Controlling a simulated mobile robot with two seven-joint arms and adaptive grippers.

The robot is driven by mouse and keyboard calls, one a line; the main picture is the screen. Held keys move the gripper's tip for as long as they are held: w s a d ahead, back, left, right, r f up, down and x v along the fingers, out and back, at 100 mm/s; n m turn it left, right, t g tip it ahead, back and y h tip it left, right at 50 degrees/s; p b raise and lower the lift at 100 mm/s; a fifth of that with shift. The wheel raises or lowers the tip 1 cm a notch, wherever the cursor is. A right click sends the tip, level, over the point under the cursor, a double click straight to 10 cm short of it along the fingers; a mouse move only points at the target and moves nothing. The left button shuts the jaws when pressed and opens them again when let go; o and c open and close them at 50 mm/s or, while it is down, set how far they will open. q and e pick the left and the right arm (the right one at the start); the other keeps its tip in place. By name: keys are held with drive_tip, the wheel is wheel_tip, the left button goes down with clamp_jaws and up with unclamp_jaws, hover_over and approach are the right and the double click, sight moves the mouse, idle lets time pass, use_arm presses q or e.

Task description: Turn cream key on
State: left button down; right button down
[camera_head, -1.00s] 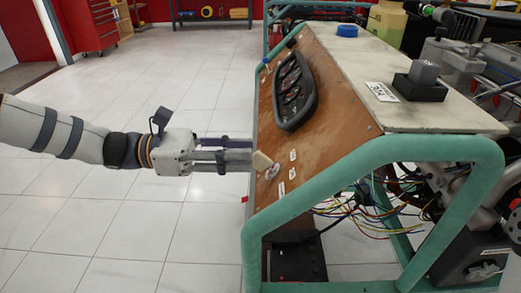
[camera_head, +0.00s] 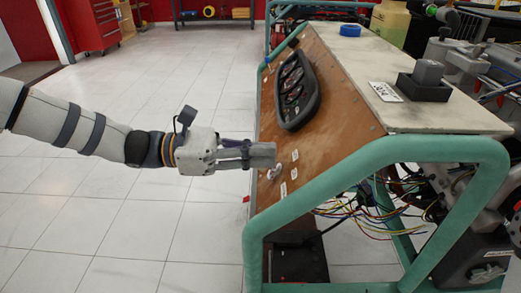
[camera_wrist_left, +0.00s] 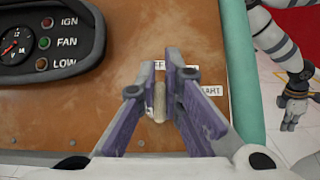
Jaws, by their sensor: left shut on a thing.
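The cream key (camera_wrist_left: 158,102) shows in the left wrist view between the fingers of my left gripper (camera_wrist_left: 166,82), on the brown panel. My left gripper (camera_head: 262,156) is shut on it, its fingers reaching right to the panel's lower part. In the head view the gripper hides the key; a pale lock piece (camera_head: 273,172) shows just below the fingertips. How far the key is turned cannot be seen. My right arm shows at the right of the wrist view, with what looks like its gripper (camera_wrist_left: 291,108), small and far from the panel; its fingers are unclear.
The brown panel (camera_head: 300,150) carries a dark gauge cluster (camera_head: 297,90) above the key and small white labels. A green tube frame (camera_head: 330,185) runs along its near edge. Loose wires hang under the worktop. The tiled floor at left is clear.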

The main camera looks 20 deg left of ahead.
use_arm(q)
drive_tip(key=m+g, duration=0.1)
drive_tip(key=m+g+b, duration=0.1)
drive_tip(key=m, duration=0.1)
drive_tip(key=m+g, duration=0.1)
drive_tip(key=m, duration=0.1)
drive_tip(key=shift+s+f+g, duration=0.2)
drive_tip(key=shift+f+g, duration=0.05)
drive_tip(key=shift+g, duration=0.05)
drive_tip(key=shift+s+m+g+y+b, duration=0.2)
drive_tip(key=shift+m+g+b, duration=0.2)
drive_tip(key=shift+m+g, duration=0.75)
drive_tip(key=shift+s+m+g+y+b, duration=0.15)
drive_tip(key=shift+m+g+b, duration=0.4)
drive_tip(key=shift+m, duration=1)
use_arm(e)
drive_tip(key=shift+g, duration=0.6)
drive_tip(key=shift+s+f, duration=1.55)
drive_tip(key=shift+f, duration=0.05)
use_arm(q)
drive_tip(key=shift+r, duration=0.1)
drive_tip(key=shift+w, duration=0.1)
drive_tip(key=c, duration=1.7)
unclamp_jaws()
